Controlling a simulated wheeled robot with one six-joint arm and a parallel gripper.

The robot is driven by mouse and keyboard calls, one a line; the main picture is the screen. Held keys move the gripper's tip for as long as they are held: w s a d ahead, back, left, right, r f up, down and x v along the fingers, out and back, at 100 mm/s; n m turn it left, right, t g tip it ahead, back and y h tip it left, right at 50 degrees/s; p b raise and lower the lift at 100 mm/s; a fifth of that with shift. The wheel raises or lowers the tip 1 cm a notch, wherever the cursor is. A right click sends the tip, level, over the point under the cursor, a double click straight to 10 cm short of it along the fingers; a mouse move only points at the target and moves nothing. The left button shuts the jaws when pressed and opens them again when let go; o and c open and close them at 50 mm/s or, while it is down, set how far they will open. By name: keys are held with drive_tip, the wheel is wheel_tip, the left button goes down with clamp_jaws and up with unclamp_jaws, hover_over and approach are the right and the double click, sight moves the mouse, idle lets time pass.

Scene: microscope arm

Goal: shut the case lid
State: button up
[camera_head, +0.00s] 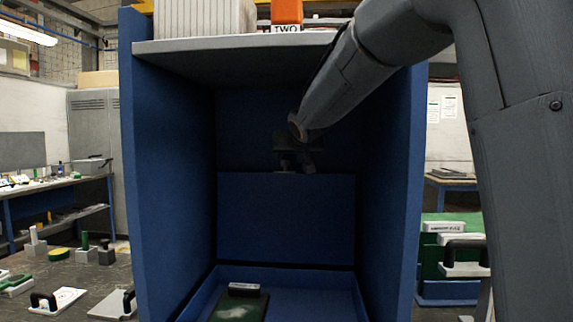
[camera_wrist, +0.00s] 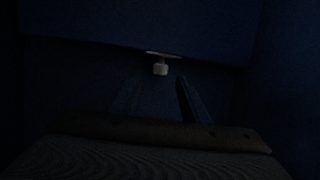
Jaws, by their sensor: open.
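The case lid (camera_head: 286,218) is a blue panel standing upright at the back of a blue bay. The open case (camera_head: 320,290) lies in front of its lower edge, holding a dark green item with a pale label block. My gripper (camera_head: 297,164) is at the lid's top edge, dark and partly lost in shadow. In the wrist view the gripper (camera_wrist: 158,82) is open, its fingers spread. A small pale knob (camera_wrist: 160,69) sits at the edge of a dark blue panel, just beyond and between the fingertips. Contact cannot be told.
Blue side walls (camera_head: 172,180) and a grey top shelf (camera_head: 240,52) close in the bay around my arm. On the shelf stand an orange block (camera_head: 287,12) and a ribbed pale box (camera_head: 204,17). Benches with small items stand on both sides. The wrist view is very dark.

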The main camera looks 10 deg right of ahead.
sight(286, 163)
drive_tip(key=shift+x, duration=2.5)
clamp_jaws()
